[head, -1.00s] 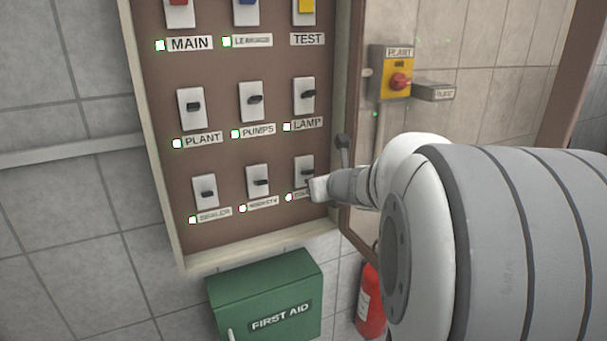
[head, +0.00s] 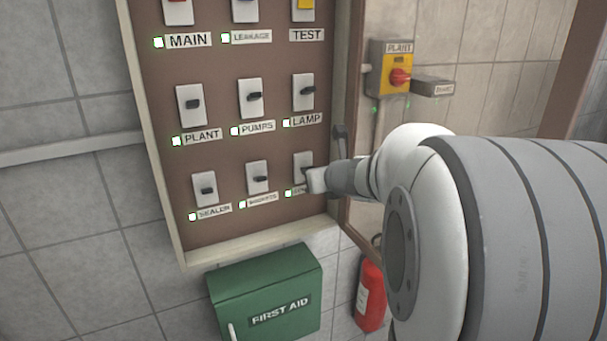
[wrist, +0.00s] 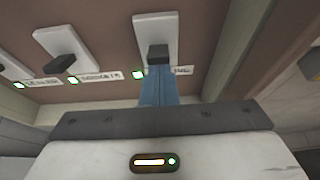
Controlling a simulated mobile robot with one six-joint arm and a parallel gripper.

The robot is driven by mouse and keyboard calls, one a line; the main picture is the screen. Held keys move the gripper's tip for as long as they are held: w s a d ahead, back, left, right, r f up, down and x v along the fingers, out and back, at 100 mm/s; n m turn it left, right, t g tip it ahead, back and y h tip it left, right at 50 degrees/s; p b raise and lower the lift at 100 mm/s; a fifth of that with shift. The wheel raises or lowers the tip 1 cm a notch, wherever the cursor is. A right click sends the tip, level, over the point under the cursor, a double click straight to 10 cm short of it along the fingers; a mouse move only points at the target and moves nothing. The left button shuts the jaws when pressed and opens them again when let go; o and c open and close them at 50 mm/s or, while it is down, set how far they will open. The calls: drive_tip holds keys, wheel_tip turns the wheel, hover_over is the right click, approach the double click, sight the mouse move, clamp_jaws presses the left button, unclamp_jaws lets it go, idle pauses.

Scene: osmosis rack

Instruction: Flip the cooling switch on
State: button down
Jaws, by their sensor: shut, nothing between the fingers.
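The switch (head: 302,162) at the bottom right of the panel is a white plate with a dark lever. Its label is mostly hidden behind my gripper in the head view, so I cannot read the whole word. A small lamp (head: 289,193) beside that label is lit. My gripper (head: 308,179) is at the lower right of this switch and covers part of it. In the wrist view the dark lever (wrist: 158,54) is right above the tips of my shut blue fingers (wrist: 159,85). Nothing shows between the fingers. I cannot tell whether they touch the lever.
The brown panel (head: 235,222) has a pale raised frame and several other switches, with SEALER (head: 205,189) at the bottom left. An open panel door stands right of it, close to my arm. A green first aid box (head: 265,295) and a red extinguisher (head: 370,297) are below.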

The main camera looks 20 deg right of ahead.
wheel_tip(320, 180, down, 4)
drive_tip(key=s+b, duration=0.1)
drive_tip(key=b, duration=0.2)
drive_tip(key=s+r+p, duration=0.2)
drive_tip(key=s+r, duration=0.5)
drive_tip(key=shift+s+d+r, duration=0.2)
drive_tip(key=shift+s+d, duration=0.05)
drive_tip(key=shift+s, duration=0.15)
drive_tip(key=s+a+f+n+g+y, duration=0.1)
drive_tip(key=s+a+f+n+g, duration=0.25)
drive_tip(key=a+n, duration=0.35)
drive_tip(key=s+a+f+n+g+y, duration=0.1)
drive_tip(key=s+a+f+n+g, duration=0.15)
drive_tip(key=a+f+n, duration=0.55)
drive_tip(key=s+f+n+g+h, duration=0.1)
drive_tip(key=s+n, duration=0.4)
drive_tip(key=n, duration=0.5)
drive_tip(key=s+d+f+n+g+h, duration=0.1)
drive_tip(key=s+f+n+g+h, duration=0.1)
drive_tip(key=s+n, duration=0.4)
drive_tip(key=f+n, duration=0.1)
drive_tip(key=n, duration=0.3)
drive_tip(key=shift+s+g+b, duration=0.15)
drive_tip(key=shift+g+b, duration=0.2)
drive_tip(key=shift+g, duration=0.05)
